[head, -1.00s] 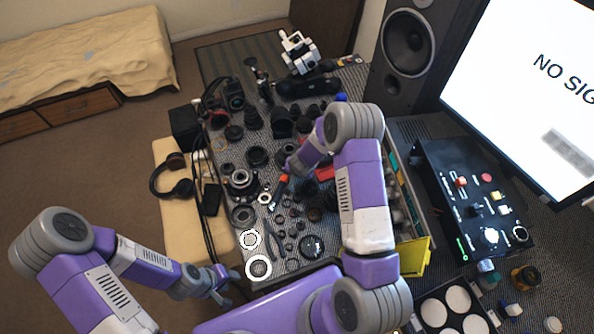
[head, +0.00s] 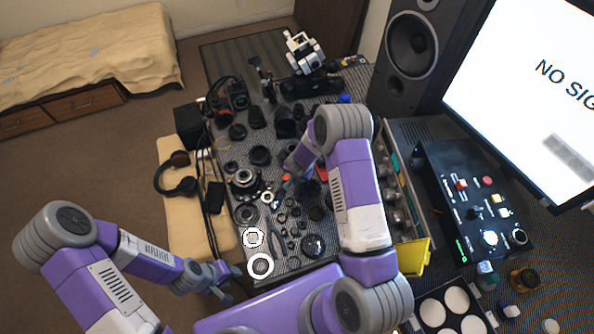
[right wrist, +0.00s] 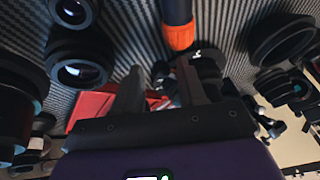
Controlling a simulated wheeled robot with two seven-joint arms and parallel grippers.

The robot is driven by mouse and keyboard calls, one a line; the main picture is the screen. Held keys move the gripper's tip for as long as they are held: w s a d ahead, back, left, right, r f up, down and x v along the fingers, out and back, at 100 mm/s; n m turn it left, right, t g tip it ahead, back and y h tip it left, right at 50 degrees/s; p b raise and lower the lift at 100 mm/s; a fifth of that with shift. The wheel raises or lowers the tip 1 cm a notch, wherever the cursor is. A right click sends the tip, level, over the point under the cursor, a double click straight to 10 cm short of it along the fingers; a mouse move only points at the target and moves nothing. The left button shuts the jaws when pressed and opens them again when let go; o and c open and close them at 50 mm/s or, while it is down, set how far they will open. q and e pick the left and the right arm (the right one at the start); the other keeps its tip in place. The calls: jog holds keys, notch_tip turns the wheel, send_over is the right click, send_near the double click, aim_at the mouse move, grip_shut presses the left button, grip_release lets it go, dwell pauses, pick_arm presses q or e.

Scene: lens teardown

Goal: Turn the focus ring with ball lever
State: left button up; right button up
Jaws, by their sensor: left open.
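I cannot single out the focus ring or its ball lever among the many lens parts. A lens body with a bright ring (head: 243,178) stands on the left part of the table. My left gripper (head: 224,281) is open and empty, low beside the table's near left edge, apart from the parts. My right gripper (head: 291,172) is over the middle of the table, partly hidden by its arm. In the right wrist view its two dark fingers (right wrist: 158,88) are apart, with no part clearly held. An orange-tipped blue handle (right wrist: 180,30) lies ahead of them.
Dark lens rings (right wrist: 76,68) lie left of the right fingers, and a red thing (right wrist: 92,106) lies close by. Two white-rimmed discs (head: 260,265) lie at the table's near left corner. A yellow bin (head: 414,257) and a black control box (head: 470,195) are at right.

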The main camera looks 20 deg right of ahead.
jog(key=shift+o, duration=0.5)
jog(key=shift+a+r, duration=0.1)
jog(key=shift+s+r, duration=0.1)
jog(key=shift+r, duration=0.2)
jog(key=p+v, duration=0.1)
jog(key=v, duration=0.5)
jog(key=shift+s+r, duration=0.25)
jog(key=shift+r, duration=0.05)
